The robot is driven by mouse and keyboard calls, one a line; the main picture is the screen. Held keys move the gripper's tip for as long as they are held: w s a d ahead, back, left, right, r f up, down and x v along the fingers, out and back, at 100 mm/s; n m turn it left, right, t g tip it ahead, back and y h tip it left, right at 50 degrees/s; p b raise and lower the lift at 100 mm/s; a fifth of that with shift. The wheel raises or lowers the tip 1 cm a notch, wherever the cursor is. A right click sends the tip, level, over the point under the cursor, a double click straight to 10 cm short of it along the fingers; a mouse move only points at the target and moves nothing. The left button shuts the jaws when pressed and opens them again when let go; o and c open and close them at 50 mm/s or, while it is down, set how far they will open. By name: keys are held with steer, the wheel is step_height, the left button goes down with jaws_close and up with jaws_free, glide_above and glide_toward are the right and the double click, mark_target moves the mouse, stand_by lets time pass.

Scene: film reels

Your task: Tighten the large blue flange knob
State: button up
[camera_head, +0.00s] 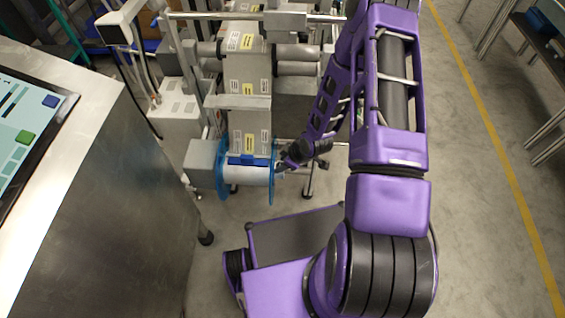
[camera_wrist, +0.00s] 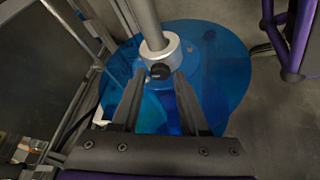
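The large blue flange (camera_wrist: 225,70) is a translucent disc that fills the middle of the wrist view. A metal shaft runs into a light grey collar (camera_wrist: 147,56) at its centre. A small dark knob (camera_wrist: 160,71) sits on the collar's near side. My gripper (camera_wrist: 159,78) is open, with its two fingertips on either side of the knob and just short of it or level with it; contact cannot be told. In the head view the flange (camera_head: 273,185) is at the right end of a white roll, and my gripper (camera_head: 289,162) is beside it, too small to read there.
The reel machine (camera_head: 247,75) stands behind, with grey rollers and frame bars near my arm. A metal cabinet with a screen (camera_head: 30,125) is at the left. Open floor (camera_head: 480,220) lies to the right, with a yellow line and a bench beyond.

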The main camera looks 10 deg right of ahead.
steer(key=p+v, duration=0.4)
steer(key=v, duration=1.3)
steer(key=shift+s+d+r, duration=0.1)
steer(key=shift+d+r, duration=0.05)
steer(key=o, duration=0.3)
steer(key=shift+p, duration=0.35)
steer(key=w+a+f+n+b, duration=0.1)
steer(key=w+f, duration=0.1)
steer(key=f, duration=0.3)
steer(key=w+a+f+n+g, duration=0.1)
steer(key=w+a+f+n, duration=0.1)
steer(key=f, duration=0.3)
steer(key=w+a+f+n+b, duration=0.1)
steer(key=w+f, duration=0.1)
steer(key=f, duration=0.3)
steer(key=shift+w+a+f+g+b, duration=0.15)
steer(key=shift+w+a+g+b, duration=0.15)
steer(key=shift+w+a+g, duration=0.1)
steer(key=shift+y, duration=0.3)
